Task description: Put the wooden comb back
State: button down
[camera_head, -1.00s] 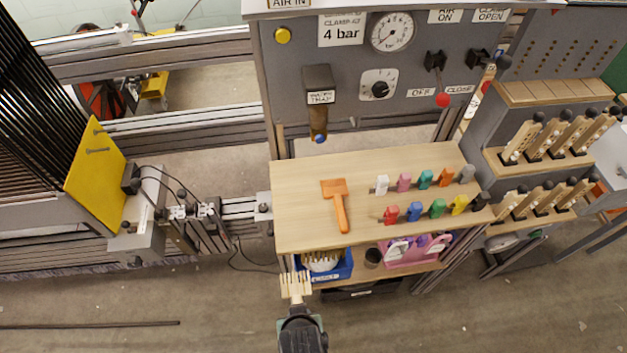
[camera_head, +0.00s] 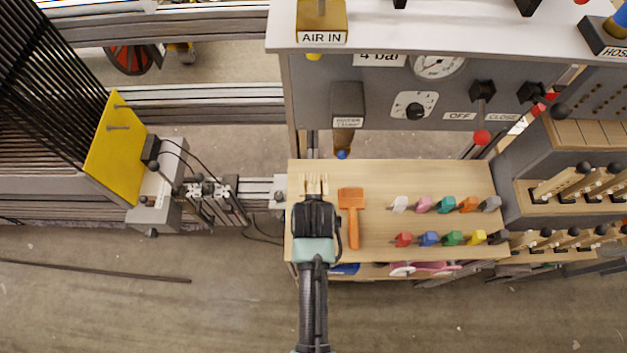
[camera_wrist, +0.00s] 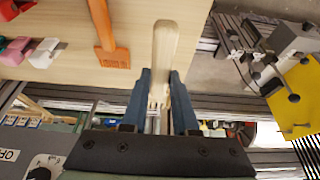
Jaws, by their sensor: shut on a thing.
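The wooden comb (camera_head: 317,182) is pale, with several teeth pointing away from me in the head view. My gripper (camera_head: 315,206) is shut on it, over the left end of the wooden tabletop (camera_head: 370,225). In the wrist view, a pale rounded bar of the comb (camera_wrist: 164,45) stands between the blue fingers of my gripper (camera_wrist: 162,85). An orange tool (camera_head: 351,200) with a broad head lies on the tabletop just right of the comb. It also shows in the wrist view (camera_wrist: 113,57). Whether the comb touches the tabletop cannot be told.
Two rows of coloured clips, among them a red one (camera_head: 403,239), stand on the right half of the tabletop. A grey control panel (camera_head: 375,110) rises behind it. A yellow plate (camera_head: 115,137) is at left.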

jog(key=shift+w+f, duration=0.1)
jog(key=shift+w, duration=0.3)
jog(key=shift+s+f+b, duration=0.3)
jog(key=shift+f+b, duration=0.45)
jog(key=shift+b, duration=0.25)
notch_tip(320, 180, down, 5)
jog(key=b, duration=0.5)
jog(key=shift+r, duration=0.15)
jog(key=shift+w+f+b, duration=0.1)
jog(key=shift+f+b, duration=0.55)
jog(key=shift+f, duration=0.65)
jog(key=shift+f, duration=0.4)
jog(key=shift+c, duration=1)
grip_release()
jog(key=shift+r, duration=0.1)
